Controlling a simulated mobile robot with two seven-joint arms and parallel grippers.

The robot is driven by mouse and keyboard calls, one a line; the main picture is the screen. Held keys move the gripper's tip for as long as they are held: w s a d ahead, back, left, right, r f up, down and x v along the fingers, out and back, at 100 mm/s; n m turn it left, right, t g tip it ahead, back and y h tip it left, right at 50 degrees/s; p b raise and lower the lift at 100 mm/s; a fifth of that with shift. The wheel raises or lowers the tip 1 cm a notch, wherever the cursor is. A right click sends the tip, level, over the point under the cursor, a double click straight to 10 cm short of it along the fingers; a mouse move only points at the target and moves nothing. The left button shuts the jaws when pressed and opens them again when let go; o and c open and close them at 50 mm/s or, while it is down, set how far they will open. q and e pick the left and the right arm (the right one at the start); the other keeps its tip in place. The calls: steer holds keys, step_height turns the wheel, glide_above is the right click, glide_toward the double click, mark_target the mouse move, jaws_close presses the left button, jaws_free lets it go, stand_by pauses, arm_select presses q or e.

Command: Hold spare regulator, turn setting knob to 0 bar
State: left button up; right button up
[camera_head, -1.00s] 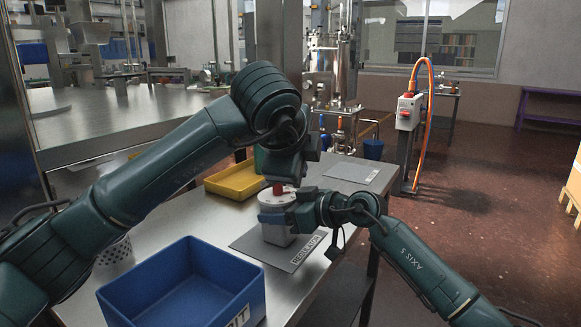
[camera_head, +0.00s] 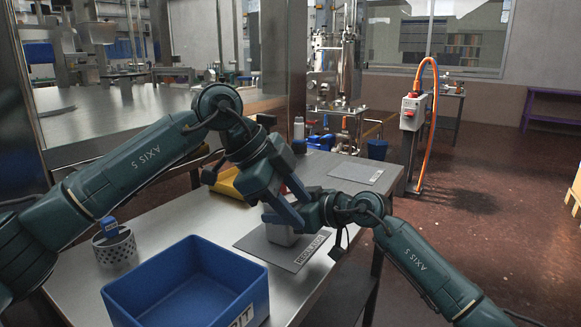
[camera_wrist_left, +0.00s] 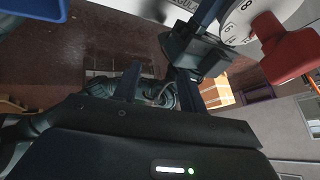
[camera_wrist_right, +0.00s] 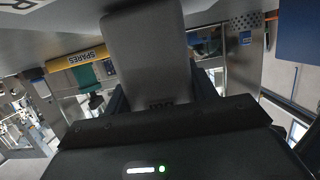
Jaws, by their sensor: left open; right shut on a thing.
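The regulator (camera_head: 281,236) is a pale grey block at the labelled grey mat (camera_head: 262,249); whether it touches the mat is unclear. My right gripper (camera_head: 287,217) is shut on it from the right. Its grey body (camera_wrist_right: 150,50) fills the space between the fingers in the right wrist view. My left gripper (camera_wrist_left: 158,82) is open and empty, close above the regulator in the head view. The left wrist view shows the white numbered dial (camera_wrist_left: 295,48) and red setting knob (camera_wrist_left: 285,52) at upper right, outside the left fingers. In the head view the left gripper hides most of the dial.
A blue bin (camera_head: 150,298) stands at the front of the steel table. A yellow tray (camera_head: 227,184) lies behind the left gripper. Another grey mat (camera_head: 355,173) at the far end is bare.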

steer(key=shift+s+a+f, duration=0.1)
steer(key=shift+f, duration=0.25)
arm_select(q)
steer(key=w+a+n+t+h, duration=0.2)
steer(key=w+a+n+h, duration=0.4)
steer(key=w+a+h, duration=0.5)
steer(key=d, duration=0.3)
steer(key=w+d, duration=0.1)
steer(key=d, duration=0.3)
steer(key=d+r, duration=0.1)
steer(key=d, duration=0.2)
steer(key=shift+w+d+r, duration=0.1)
steer(key=shift+w+d, duration=0.1)
steer(key=shift+w, duration=0.05)
